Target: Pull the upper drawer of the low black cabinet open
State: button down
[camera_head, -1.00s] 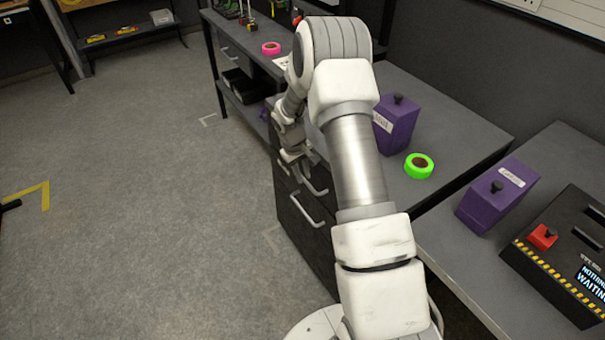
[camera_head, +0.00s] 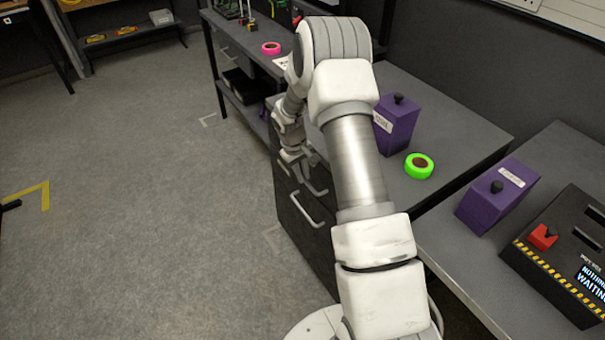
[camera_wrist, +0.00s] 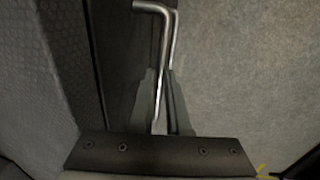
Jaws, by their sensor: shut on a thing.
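The low black cabinet (camera_head: 322,256) stands below and left of my arm in the head view, with bar handles on its front. My gripper (camera_head: 298,168) is at the upper drawer's front, partly hidden by my own wrist. In the wrist view my gripper (camera_wrist: 160,80) has its two fingers on either side of the metal upper drawer handle (camera_wrist: 154,8) and is shut on it. The upper drawer's dark front runs beside the handle. The lower handle (camera_head: 304,212) is free. My arm hides much of the cabinet, and I cannot tell any drawer gap.
On the worktops are a green tape roll (camera_head: 419,166), two purple boxes (camera_head: 397,122) (camera_head: 497,197), a black control box (camera_head: 560,255) and a pink tape roll (camera_head: 271,48). The grey floor (camera_head: 150,220) left of the cabinet is clear.

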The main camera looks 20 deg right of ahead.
dwell(0.6)
jog(key=s+a+b, duration=0.1)
jog(key=s+a, duration=0.1)
jog(key=a, duration=1.2)
jog(key=s+a+b, duration=0.2)
jog(key=s+a, duration=0.1)
jog(key=a, duration=1.1)
jog(key=shift+s+a, duration=0.3)
jog(key=c, duration=0.9)
grip_release()
jog(key=a+r+p, duration=0.1)
jog(key=r, duration=0.4)
jog(key=a+r+p, duration=0.1)
jog(key=r, duration=0.5)
jog(key=a+r+p, duration=0.1)
jog(key=r, duration=0.5)
jog(key=shift+s+a+r, duration=0.1)
jog(key=shift+s, duration=0.25)
